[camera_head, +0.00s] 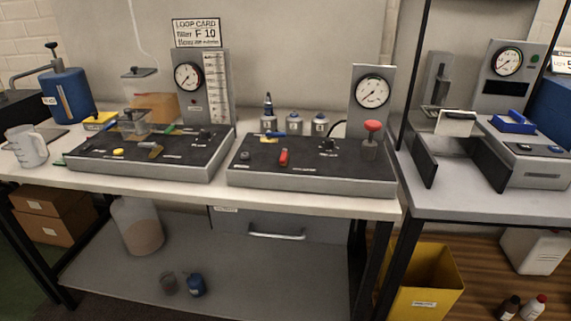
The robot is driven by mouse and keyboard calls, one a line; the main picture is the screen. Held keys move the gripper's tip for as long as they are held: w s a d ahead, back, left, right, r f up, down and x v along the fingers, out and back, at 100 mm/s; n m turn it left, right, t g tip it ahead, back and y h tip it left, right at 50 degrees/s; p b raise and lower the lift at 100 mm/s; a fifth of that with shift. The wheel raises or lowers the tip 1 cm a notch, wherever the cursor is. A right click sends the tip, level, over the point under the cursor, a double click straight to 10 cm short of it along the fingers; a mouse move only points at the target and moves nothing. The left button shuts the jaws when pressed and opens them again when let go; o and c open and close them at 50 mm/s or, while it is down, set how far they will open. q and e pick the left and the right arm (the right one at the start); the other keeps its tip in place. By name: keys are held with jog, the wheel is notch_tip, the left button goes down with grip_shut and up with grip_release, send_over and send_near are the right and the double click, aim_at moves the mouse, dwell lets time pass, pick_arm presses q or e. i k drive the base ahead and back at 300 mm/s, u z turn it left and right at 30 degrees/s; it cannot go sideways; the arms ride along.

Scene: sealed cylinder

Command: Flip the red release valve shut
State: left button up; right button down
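A short red lever (283,157) stands near the front middle of the right-hand black control panel (315,170); it looks like the release valve handle. It points roughly front to back, leaning slightly. Its label is too small to read, and I cannot tell whether it is open or shut. A red round knob (372,125) on a stem stands at the panel's right end. A pressure gauge (372,91) is mounted on the upright plate behind. Neither of my grippers is in view.
A blue-handled valve (272,134) and several small cylinders (294,124) stand behind the lever. Another panel (150,150) with a gauge sits to the left. A bench with a black upright (403,70) is at right. The space in front of the lever looks clear.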

aim_at(283, 159)
jog(key=u, duration=0.7)
jog(key=i, duration=0.55)
jog(key=z, duration=0.85)
